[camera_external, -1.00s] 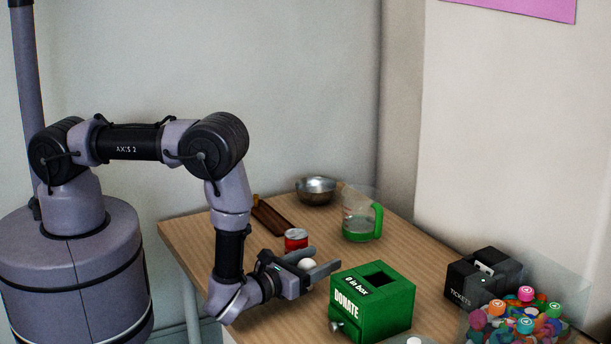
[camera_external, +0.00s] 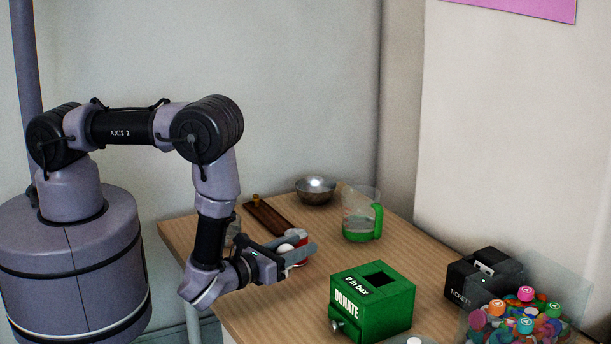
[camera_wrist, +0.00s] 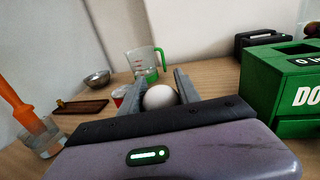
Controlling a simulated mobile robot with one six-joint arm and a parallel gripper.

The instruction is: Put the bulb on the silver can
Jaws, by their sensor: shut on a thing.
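The bulb (camera_external: 285,249) shows as a white rounded end between the fingers of my gripper (camera_external: 306,251), which is shut on it. In the wrist view the bulb (camera_wrist: 160,97) sits between the two grey fingers (camera_wrist: 160,78); its lower part is hidden. A small red can with a pale, silvery top (camera_wrist: 118,94) stands just beyond the left finger in the wrist view. In the external view the fingers partly cover this can (camera_external: 303,262). I see no plainly all-silver can. Whether bulb and can touch cannot be told.
A green donation box (camera_external: 372,302) stands right of my gripper. A green-handled jug (camera_external: 361,222), a metal bowl (camera_external: 316,190) and a brown tray (camera_external: 268,218) are behind. A glass (camera_wrist: 42,140) with an orange-handled object is at left. Black ticket box (camera_external: 484,277) is right.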

